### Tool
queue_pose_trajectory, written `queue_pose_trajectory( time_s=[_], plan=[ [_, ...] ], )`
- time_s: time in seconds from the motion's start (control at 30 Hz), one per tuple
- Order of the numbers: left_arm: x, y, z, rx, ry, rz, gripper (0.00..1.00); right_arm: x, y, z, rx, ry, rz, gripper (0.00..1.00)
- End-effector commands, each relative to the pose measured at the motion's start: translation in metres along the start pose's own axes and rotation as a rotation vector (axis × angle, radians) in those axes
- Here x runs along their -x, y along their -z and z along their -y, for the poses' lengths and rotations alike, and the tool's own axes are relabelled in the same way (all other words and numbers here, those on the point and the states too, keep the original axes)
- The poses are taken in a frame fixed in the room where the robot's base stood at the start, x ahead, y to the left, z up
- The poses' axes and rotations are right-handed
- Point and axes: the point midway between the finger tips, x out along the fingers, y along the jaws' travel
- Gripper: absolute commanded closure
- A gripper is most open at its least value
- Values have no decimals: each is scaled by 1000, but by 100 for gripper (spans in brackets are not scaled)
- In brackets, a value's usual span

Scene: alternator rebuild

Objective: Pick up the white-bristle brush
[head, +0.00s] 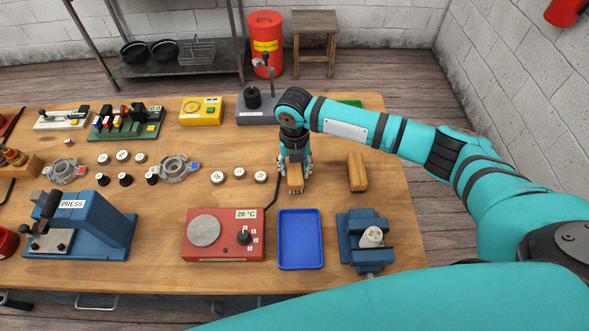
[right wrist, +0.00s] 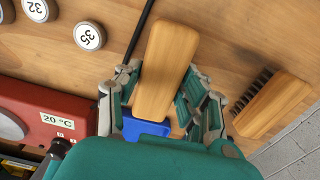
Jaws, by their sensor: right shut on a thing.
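A wooden-backed brush (head: 295,178) is between the fingers of my right gripper (head: 295,170) on the workbench. In the right wrist view my right gripper (right wrist: 160,105) is shut on the wooden block of this brush (right wrist: 165,65), with a finger on each side. Its bristles are underneath and I cannot make out their colour. A second wooden brush (head: 357,172) lies to the right, apart from the gripper. In the right wrist view this second brush (right wrist: 272,104) shows dark bristles. My left gripper is not in view.
A blue tray (head: 300,240) lies in front of the held brush, with a red hot plate (head: 223,235) to its left and a blue vise (head: 366,240) to its right. Small numbered round parts (head: 239,173) are left of the gripper. Bare wood separates the two brushes.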

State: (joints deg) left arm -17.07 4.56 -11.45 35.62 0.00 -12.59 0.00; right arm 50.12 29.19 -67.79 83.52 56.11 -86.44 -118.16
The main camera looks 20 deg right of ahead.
Motion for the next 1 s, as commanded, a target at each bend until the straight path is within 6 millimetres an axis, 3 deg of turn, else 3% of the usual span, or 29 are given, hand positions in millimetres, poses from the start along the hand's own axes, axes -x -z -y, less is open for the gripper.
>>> queue_pose_trajectory(
  time_s=[0.17,0.7,1.0],
  plan=[
    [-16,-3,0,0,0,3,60,23,-2,0,1,-3,6,96],
    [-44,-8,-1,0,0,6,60,34,123,-11,5,-2,1,96],
    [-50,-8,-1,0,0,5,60,38,156,-13,1,-1,0,96]
  ],
)
